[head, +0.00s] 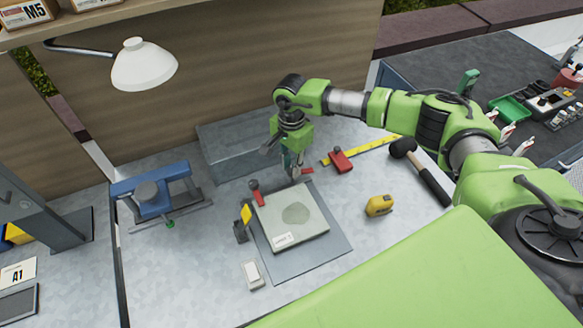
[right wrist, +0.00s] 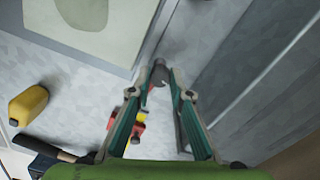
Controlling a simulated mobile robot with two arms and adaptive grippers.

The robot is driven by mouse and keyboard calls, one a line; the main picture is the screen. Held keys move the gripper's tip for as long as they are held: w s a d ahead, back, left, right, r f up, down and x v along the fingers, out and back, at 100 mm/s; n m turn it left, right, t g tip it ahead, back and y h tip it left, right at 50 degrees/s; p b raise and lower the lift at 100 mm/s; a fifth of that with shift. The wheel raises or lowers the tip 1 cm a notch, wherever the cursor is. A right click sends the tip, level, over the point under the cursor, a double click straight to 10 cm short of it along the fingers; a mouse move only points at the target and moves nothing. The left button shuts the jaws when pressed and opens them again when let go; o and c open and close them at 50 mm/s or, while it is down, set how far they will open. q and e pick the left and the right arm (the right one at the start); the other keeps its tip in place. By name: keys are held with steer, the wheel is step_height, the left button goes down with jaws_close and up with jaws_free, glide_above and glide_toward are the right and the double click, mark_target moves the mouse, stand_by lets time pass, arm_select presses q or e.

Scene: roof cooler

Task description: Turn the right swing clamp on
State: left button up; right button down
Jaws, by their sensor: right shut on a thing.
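My right gripper (head: 293,176) reaches down at the back right corner of the pale plate (head: 310,222), which lies on a grey mat. It is shut on the right swing clamp, which its fingers mostly hide; a small red part (head: 307,171) shows beside the fingertips. In the right wrist view the teal fingers (right wrist: 160,94) stand on either side of a dark rounded part of the clamp (right wrist: 158,74). The left swing clamp (head: 257,191), with a red handle, stands at the plate's back left corner. My left gripper is out of view.
A red block (head: 340,160) lies near a yellow ruler (head: 376,148). A yellow tape measure (head: 379,205) and a black mallet (head: 426,174) lie to the right. A blue vise (head: 153,192) stands left, a grey step (head: 235,145) behind, and a lamp (head: 143,66) hangs above.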

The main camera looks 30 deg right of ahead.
steer(key=m+b, duration=0.2)
steer(key=m, duration=0.1)
steer(key=shift+f+m, duration=0.15)
steer(key=shift+m, duration=0.15)
steer(key=m+b, duration=0.3)
steer(key=m, duration=0.1)
steer(key=shift+m, duration=0.3)
steer(key=m+b, duration=0.2)
steer(key=m, duration=0.1)
steer(key=shift+w+r+m+b, duration=0.15)
steer(key=shift+m+b, duration=0.15)
steer(key=shift+m, duration=0.65)
steer(key=shift+s+r+m+b, duration=0.1)
steer(key=shift+m+b, duration=0.2)
steer(key=shift+m, duration=0.65)
steer(key=c, duration=1.8)
jaws_free()
steer(key=shift+c, duration=0.2)
